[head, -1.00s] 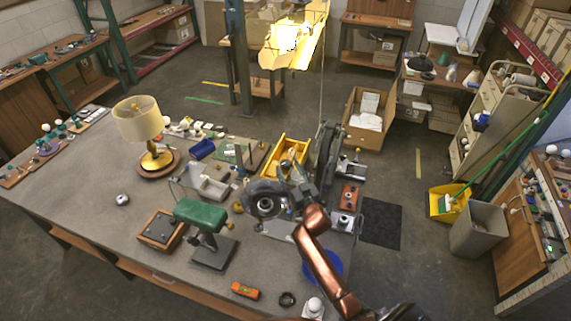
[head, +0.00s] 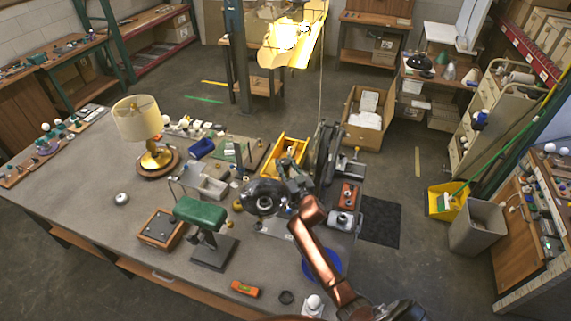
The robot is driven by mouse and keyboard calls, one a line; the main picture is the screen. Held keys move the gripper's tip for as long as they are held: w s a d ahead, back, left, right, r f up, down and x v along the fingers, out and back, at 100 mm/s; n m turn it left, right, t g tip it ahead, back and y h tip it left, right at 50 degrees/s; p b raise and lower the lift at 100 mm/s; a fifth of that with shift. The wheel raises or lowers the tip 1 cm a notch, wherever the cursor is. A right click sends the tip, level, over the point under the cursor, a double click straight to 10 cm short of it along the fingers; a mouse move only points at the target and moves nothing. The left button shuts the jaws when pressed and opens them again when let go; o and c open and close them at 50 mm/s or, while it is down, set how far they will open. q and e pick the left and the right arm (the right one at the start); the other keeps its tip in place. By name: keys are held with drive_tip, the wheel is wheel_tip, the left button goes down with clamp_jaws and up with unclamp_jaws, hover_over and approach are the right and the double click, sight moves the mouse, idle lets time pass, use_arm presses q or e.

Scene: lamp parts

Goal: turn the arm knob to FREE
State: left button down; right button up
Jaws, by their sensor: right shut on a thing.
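My right arm comes in copper-coloured from the bottom right of the head view. Its dark gripper (head: 288,190) is at the black upright device (head: 325,160) near the bench's right edge, beside a dark round part (head: 264,197). The gripper is shut on a small part there, which I take to be the arm knob. The fingers and wrist hide the knob, so its marking and setting cannot be read. My left gripper is not in view.
A green-topped stand (head: 203,216), a yellow bin (head: 290,152), an orange level (head: 245,289) and a blue round piece (head: 321,264) surround the work spot. The bench's front left is mostly clear.

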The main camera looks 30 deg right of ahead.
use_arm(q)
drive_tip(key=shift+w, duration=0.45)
use_arm(e)
drive_tip(key=c, duration=0.4)
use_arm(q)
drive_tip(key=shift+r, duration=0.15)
use_arm(e)
drive_tip(key=n+y+p, duration=0.2)
drive_tip(key=shift+d+r+y, duration=0.15)
drive_tip(key=shift+y, duration=0.25)
drive_tip(key=shift+n+y+p, duration=0.4)
drive_tip(key=shift+n+y, duration=0.3)
drive_tip(key=shift+y, duration=0.4)
drive_tip(key=n+y, duration=0.1)
drive_tip(key=n+y+b, duration=0.1)
drive_tip(key=y, duration=0.1)
drive_tip(key=shift+f+g, duration=0.25)
drive_tip(key=shift+g, duration=0.05)
drive_tip(key=n+g+y+b, duration=0.1)
drive_tip(key=y+b, duration=0.2)
drive_tip(key=shift+n, duration=0.4)
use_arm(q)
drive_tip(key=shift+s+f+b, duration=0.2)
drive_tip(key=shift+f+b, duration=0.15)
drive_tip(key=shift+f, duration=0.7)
use_arm(e)
drive_tip(key=shift+r+n+g+y, duration=0.1)
drive_tip(key=shift+n+g+y, duration=0.2)
drive_tip(key=shift+y, duration=0.1)
